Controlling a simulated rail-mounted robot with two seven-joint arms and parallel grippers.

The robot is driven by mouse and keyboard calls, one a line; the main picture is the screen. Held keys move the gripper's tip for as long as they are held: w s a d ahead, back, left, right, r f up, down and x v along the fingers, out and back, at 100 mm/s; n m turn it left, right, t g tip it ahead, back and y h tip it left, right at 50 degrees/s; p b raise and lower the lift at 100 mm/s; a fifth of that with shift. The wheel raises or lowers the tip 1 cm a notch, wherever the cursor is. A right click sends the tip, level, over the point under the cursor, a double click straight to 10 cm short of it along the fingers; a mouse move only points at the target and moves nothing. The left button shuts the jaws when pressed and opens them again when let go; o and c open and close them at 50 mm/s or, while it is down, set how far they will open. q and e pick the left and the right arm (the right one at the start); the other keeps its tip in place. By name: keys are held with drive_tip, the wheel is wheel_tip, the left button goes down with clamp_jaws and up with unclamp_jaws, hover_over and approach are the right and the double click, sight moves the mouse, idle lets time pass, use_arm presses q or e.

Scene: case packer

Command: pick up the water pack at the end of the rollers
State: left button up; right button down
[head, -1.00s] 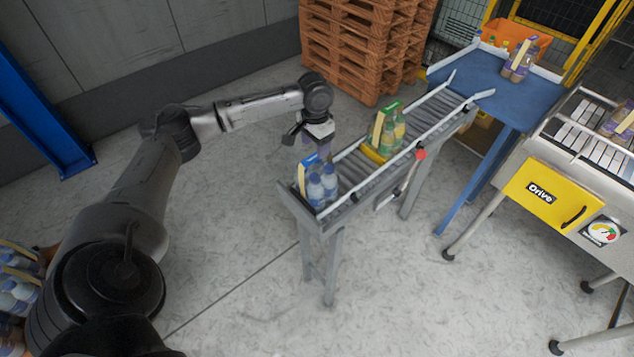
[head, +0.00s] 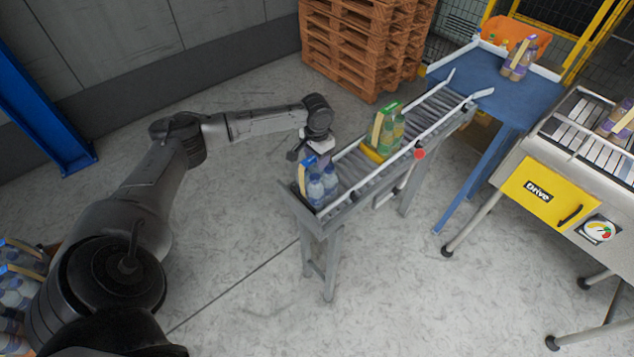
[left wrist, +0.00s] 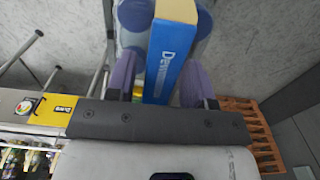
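The water pack (head: 318,187) stands upright at the near end of the roller conveyor, with clear blue-capped bottles and a blue and yellow card sleeve. My left gripper (head: 310,158) is just above it, pointing down. In the left wrist view, the fingers of my left gripper (left wrist: 160,82) are apart, one on each side of the pack's blue card (left wrist: 168,62). A gap shows on the card's left side; contact on the right side cannot be told. My right gripper is not in view.
A green-topped bottle pack (head: 388,130) stands farther up the rollers (head: 350,172), behind a yellow stop. A purple-capped pack (head: 519,60) is on the blue table (head: 490,90). Stacked pallets (head: 365,45) stand behind. More packs (head: 18,285) are at lower left.

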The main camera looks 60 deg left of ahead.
use_arm(q)
clamp_jaws()
drive_tip(key=shift+r, duration=0.15)
drive_tip(key=shift+w+r, duration=0.1)
